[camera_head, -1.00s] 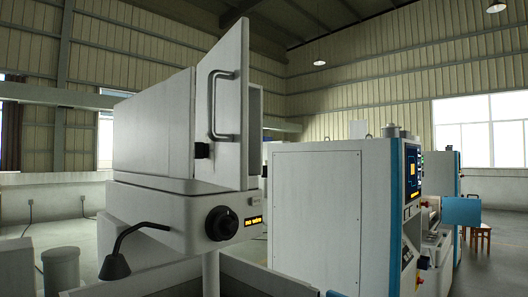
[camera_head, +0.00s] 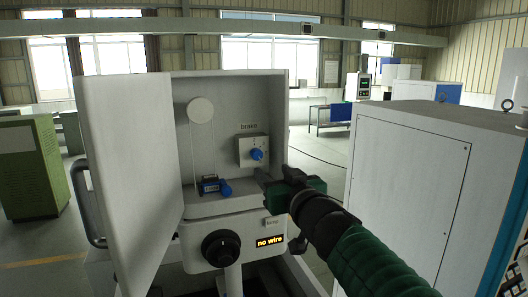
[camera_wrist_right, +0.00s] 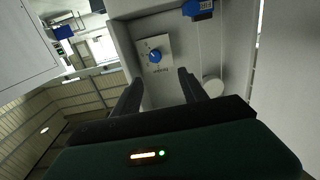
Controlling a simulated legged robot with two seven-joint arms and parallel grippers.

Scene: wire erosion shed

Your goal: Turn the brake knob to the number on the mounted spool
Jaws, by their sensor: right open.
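The brake knob (camera_head: 257,155) is blue and sits on a light square dial plate (camera_head: 245,142) under the word "brake", inside the open cabinet. The knob also shows in the right wrist view (camera_wrist_right: 155,57), with marks on its plate too small to read. My right gripper (camera_head: 264,177) is just below and right of the knob, apart from it. In the wrist view its two fingers (camera_wrist_right: 160,91) are spread and empty, with the knob beyond them. A pale round disc (camera_head: 200,110) hangs at the upper left of the cabinet; I see no readable spool number. My left gripper is out of view.
The cabinet door (camera_head: 128,170) stands open at the left. A blue fitting (camera_head: 212,186) is on the cabinet floor. Below are a black knob (camera_head: 220,248) and a display (camera_head: 269,241) reading "no wire". A large white machine (camera_head: 420,190) stands close at right.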

